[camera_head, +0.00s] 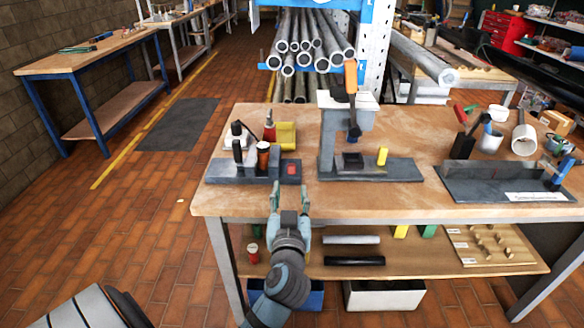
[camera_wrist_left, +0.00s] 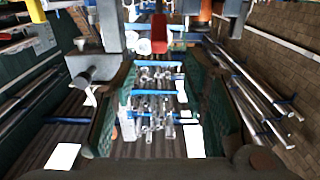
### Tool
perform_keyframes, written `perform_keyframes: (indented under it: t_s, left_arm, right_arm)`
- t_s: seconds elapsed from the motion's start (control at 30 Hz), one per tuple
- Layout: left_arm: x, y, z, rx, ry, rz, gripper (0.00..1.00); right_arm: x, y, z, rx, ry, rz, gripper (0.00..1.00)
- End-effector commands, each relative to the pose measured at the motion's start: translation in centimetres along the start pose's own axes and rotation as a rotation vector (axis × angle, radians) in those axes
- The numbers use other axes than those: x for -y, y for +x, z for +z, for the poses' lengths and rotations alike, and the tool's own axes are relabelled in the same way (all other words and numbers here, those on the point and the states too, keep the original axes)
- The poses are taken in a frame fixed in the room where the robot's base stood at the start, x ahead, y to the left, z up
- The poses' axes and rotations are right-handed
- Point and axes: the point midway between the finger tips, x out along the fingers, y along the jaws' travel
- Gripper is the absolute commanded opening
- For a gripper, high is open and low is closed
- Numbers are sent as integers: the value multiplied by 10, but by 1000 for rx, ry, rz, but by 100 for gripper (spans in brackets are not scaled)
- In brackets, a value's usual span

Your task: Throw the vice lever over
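My left gripper (camera_head: 290,198) is open and empty, in front of the near table edge at the left-hand fixture. Its two spread fingers also show in the left wrist view (camera_wrist_left: 155,115), with nothing between them. A grey press-like stand (camera_head: 330,135) has an orange-handled lever (camera_head: 350,77) standing upright. I cannot tell which part is the vice lever. My right gripper is not in view.
The wooden workbench (camera_head: 400,203) has bare strips between the fixtures and along its front. A lower shelf (camera_head: 400,262) holds bars and a pegged board. A pipe rack (camera_head: 310,45) stands behind. Open brick floor (camera_head: 150,230) lies to the left.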

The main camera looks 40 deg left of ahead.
Motion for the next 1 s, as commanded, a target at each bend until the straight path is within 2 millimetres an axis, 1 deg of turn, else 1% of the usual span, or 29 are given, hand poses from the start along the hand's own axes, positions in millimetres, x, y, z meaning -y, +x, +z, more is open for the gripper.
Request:
perform_keyframes:
  t_s: [0.03, 0.2, 0.3, 0.43, 0.5, 0.6, 0.8, 0.83, 1.0]
  left_arm:
    - [0, 13, -3, -5, 5, 0, 40]
    - [-1, 61, -2, -3, 5, 1, 40]
    - [-1, 85, -1, -2, 5, 1, 40]
    - [-1, 108, 0, 0, 3, 1, 40]
    - [-1, 115, 0, 1, 4, 2, 40]
    - [-1, 120, 0, 1, 4, 2, 40]
    - [-1, 121, 0, 2, 3, 3, 40]
    - [-1, 121, 0, 2, 3, 3, 38]
    - [-1, 121, 1, 2, 3, 3, 11]
  right_arm:
    - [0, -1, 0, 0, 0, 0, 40]
    - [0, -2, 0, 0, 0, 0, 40]
    - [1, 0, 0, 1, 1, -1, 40]
    - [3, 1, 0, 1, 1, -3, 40]
    - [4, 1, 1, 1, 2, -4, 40]
    - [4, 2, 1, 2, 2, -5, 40]
    - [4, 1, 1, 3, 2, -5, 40]
    - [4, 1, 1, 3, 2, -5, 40]
    - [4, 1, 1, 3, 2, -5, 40]
